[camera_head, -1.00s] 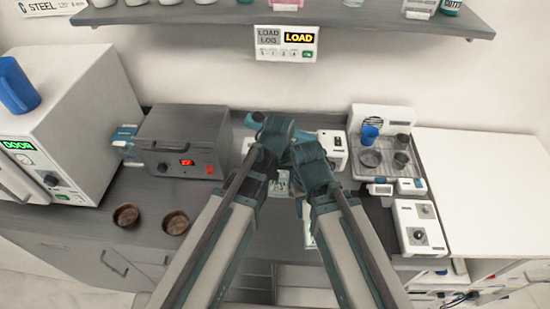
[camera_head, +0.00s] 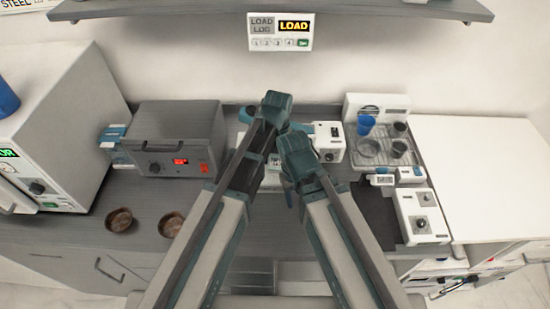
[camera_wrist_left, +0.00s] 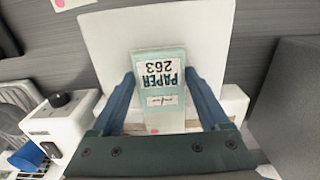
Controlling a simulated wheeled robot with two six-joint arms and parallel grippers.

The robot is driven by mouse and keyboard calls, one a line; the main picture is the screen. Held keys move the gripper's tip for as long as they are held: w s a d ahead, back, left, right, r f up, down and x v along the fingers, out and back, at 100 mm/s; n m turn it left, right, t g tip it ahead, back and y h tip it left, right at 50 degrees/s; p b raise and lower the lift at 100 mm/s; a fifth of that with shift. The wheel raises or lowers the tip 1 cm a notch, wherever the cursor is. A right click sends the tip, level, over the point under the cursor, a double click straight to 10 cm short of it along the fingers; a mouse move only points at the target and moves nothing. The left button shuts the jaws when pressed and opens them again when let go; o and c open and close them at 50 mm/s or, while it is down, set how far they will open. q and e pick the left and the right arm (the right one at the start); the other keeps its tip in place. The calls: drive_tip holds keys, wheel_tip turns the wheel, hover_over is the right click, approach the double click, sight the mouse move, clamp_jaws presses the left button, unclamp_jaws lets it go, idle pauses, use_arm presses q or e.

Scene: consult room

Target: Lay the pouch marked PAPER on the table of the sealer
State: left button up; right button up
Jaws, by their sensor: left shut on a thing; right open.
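The pouch marked PAPER (camera_wrist_left: 158,62), pale green and white with 263 on its label, is held between the two blue fingers of my left gripper (camera_wrist_left: 160,76). It lies over a white plate (camera_wrist_left: 108,37) in front of the white sealer body, whose black knob side (camera_wrist_left: 62,117) shows at the left. I cannot tell whether the pouch touches the plate. In the head view the sealer (camera_head: 328,143) is mostly hidden behind my arms, and so is the pouch. My right gripper (camera_head: 297,155) is lower and nearer; its fingers are hard to make out.
A grey box with a red display (camera_head: 178,140) stands left, beside a white DOOR machine (camera_head: 60,120). Two brown bowls (camera_head: 119,220) (camera_head: 171,225) are in front. A tray with cups (camera_head: 375,150) and a knobbed white device (camera_head: 422,215) stand right. A white top (camera_head: 490,170) is clear.

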use_arm(q)
drive_tip(key=shift+f, duration=0.2)
use_arm(e)
drive_tip(key=shift+f, duration=0.25)
use_arm(q)
drive_tip(key=o, duration=1.2)
drive_tip(key=shift+r, duration=0.1)
use_arm(e)
drive_tip(key=shift+r, duration=0.1)
drive_tip(key=shift+r, duration=0.1)
use_arm(q)
wheel_tip(320, 180, up, 12)
drive_tip(key=p, duration=1.2)
drive_tip(key=shift+r, duration=0.15)
use_arm(e)
wheel_tip(320, 180, up, 12)
